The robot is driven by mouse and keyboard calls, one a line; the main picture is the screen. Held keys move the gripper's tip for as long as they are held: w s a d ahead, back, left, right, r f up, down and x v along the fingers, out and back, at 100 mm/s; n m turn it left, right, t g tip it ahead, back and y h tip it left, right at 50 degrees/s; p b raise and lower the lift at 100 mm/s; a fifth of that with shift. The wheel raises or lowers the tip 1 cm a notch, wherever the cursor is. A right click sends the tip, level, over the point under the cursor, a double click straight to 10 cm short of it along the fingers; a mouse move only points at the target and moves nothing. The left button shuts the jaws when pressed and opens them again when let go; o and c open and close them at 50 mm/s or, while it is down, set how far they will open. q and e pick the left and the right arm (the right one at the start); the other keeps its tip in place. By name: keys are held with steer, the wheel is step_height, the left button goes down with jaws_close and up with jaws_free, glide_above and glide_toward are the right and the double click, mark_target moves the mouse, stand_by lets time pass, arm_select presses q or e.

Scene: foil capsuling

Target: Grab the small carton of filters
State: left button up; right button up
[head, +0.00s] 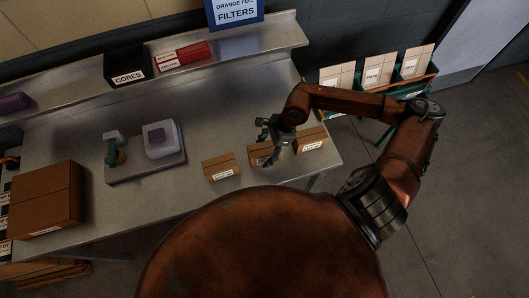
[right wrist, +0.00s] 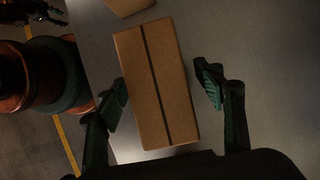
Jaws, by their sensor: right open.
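Three small brown cartons with white labels stand in a row near the table's front edge in the head view: a left one (head: 221,168), a middle one (head: 261,157) and a right one (head: 311,141). Their label text is too small to read. My right gripper (head: 274,136) is over the middle carton and partly hides it. In the right wrist view, a taped carton (right wrist: 157,85) lies between the open fingers of my right gripper (right wrist: 163,87), with gaps on both sides. A dark gripper-like part at that view's top left may be my left gripper; its jaws are unclear.
A second carton (right wrist: 128,4) shows at the wrist view's top edge. A large box (head: 45,200) stands at the table's left, beside a grey device (head: 162,142) on a plate. A black CORES bin (head: 125,67) and red boxes (head: 182,57) sit on the back shelf.

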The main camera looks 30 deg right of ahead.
steer(key=c, duration=1.4)
steer(key=shift+r, duration=0.1)
